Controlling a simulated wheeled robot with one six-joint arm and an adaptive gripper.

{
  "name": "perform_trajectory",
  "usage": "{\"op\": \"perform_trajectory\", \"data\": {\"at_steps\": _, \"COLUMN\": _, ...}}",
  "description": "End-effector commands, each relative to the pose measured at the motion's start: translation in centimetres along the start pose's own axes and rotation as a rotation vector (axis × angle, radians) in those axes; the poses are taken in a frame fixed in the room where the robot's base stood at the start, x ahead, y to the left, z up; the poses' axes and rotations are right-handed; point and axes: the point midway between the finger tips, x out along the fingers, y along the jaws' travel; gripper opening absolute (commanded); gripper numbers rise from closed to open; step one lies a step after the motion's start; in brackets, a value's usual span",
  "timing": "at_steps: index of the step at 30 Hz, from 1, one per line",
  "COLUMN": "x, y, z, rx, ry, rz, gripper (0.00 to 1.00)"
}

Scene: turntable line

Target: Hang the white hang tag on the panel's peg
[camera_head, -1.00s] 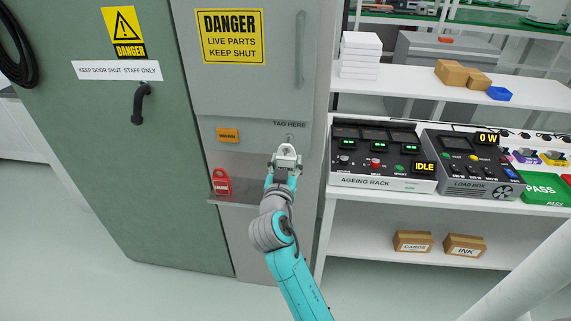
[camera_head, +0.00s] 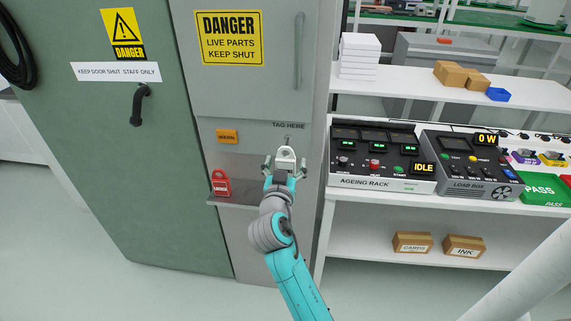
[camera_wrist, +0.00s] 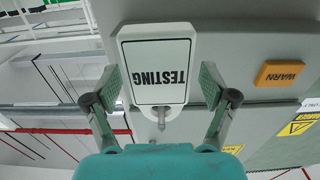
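The white hang tag (camera_head: 286,160) is upright in front of the grey panel, below the "TAG HERE" label (camera_head: 289,125). In the wrist view the tag (camera_wrist: 158,60) appears upside down and reads "TESTING". The grey peg (camera_wrist: 160,122) shows at its holed end and seems to pass through the hole. The peg (camera_head: 287,140) also shows just above the tag in the head view. My gripper (camera_head: 285,168) is open around the tag. In the wrist view the fingers of my gripper (camera_wrist: 160,85) stand at both sides, with gaps to the tag's edges.
A red tag (camera_head: 221,183) stands on the small ledge (camera_head: 245,201) to the left. An orange warning label (camera_head: 227,136) is on the panel. The bench with the ageing rack (camera_head: 380,160) and load box (camera_head: 470,165) is close on the right. The floor in front is free.

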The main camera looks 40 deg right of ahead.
Motion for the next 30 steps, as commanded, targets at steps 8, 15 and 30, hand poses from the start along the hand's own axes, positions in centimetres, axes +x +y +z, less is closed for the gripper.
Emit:
{"op": "perform_trajectory", "data": {"at_steps": 8, "x": -0.4, "y": 0.0, "z": 0.0, "rx": -0.001, "ry": 0.000, "rz": -0.001, "gripper": 0.84}}
{"op": "perform_trajectory", "data": {"at_steps": 15, "x": -4.0, "y": -0.1, "z": 0.1, "rx": -0.001, "ry": -0.001, "rz": -0.004, "gripper": 0.84}}
{"op": "perform_trajectory", "data": {"at_steps": 30, "x": -11.6, "y": -0.1, "z": 0.0, "rx": 0.000, "ry": 0.000, "rz": -0.002, "gripper": 0.84}}
